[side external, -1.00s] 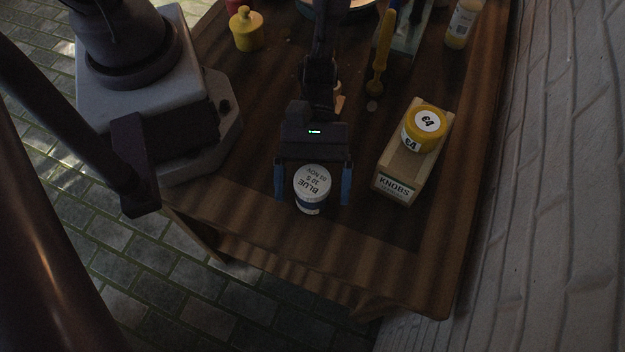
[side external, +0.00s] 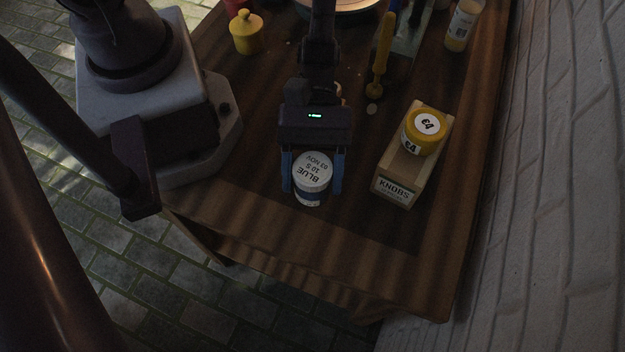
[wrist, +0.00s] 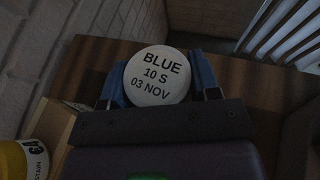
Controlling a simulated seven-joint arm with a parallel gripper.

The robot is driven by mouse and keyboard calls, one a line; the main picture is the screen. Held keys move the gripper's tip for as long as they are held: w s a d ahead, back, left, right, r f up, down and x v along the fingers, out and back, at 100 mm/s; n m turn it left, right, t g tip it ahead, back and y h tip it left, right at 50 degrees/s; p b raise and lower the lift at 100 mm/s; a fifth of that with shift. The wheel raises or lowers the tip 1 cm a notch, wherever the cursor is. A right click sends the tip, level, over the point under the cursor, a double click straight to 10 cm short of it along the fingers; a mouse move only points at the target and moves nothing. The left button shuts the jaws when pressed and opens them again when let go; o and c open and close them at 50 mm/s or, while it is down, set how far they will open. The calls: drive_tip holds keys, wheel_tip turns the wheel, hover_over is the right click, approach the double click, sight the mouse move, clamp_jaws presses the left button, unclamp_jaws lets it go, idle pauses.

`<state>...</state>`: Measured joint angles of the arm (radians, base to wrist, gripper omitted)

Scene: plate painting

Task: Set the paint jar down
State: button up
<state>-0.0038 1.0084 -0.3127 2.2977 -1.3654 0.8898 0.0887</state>
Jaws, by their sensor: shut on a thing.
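The paint jar (side external: 312,173) has a white lid marked "BLUE 10 S 03 NOV" and a blue band on its side. My gripper (side external: 312,180) is shut on it, with one blue finger on each side. The jar is upright over the front part of the wooden table (side external: 290,235). I cannot tell for sure whether its base is clear of the wood. In the wrist view the jar's lid (wrist: 157,76) sits between the two blue fingers (wrist: 160,85). The lid hides most of the jar's body there.
The table's front strip is bare.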

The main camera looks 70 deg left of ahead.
sight(321, 169)
wheel_tip(321, 169, up, 6)
drive_tip(key=shift+f, duration=0.1)
drive_tip(key=shift+w+d+m+g+y, duration=0.15)
drive_tip(key=shift+w+m+g+y, duration=0.35)
drive_tip(key=shift+m+g, duration=0.2)
drive_tip(key=w+a+r+m+t+y, duration=0.1)
drive_tip(key=w+a+m+t+y, duration=0.1)
drive_tip(key=w+a+m+y, duration=0.7)
drive_tip(key=w+a+r+m+t+y, duration=0.1)
drive_tip(key=w+a+r+m+y, duration=0.15)
drive_tip(key=w+m+y, duration=1.1)
drive_tip(key=w+f+m+t, duration=0.3)
drive_tip(key=w+m+t, duration=0.85)
drive_tip(key=m, duration=0.25)
drive_tip(key=shift+m+t+h, duration=0.25)
drive_tip(key=shift+m+t, duration=0.1)
drive_tip(key=shift+t, duration=0.1)
drive_tip(key=f, duration=0.4)
drive_tip(key=d+f, duration=0.1)
drive_tip(key=f, duration=0.1)
drive_tip(key=shift+w, duration=0.3)
drive_tip(key=shift+f, duration=2.1)
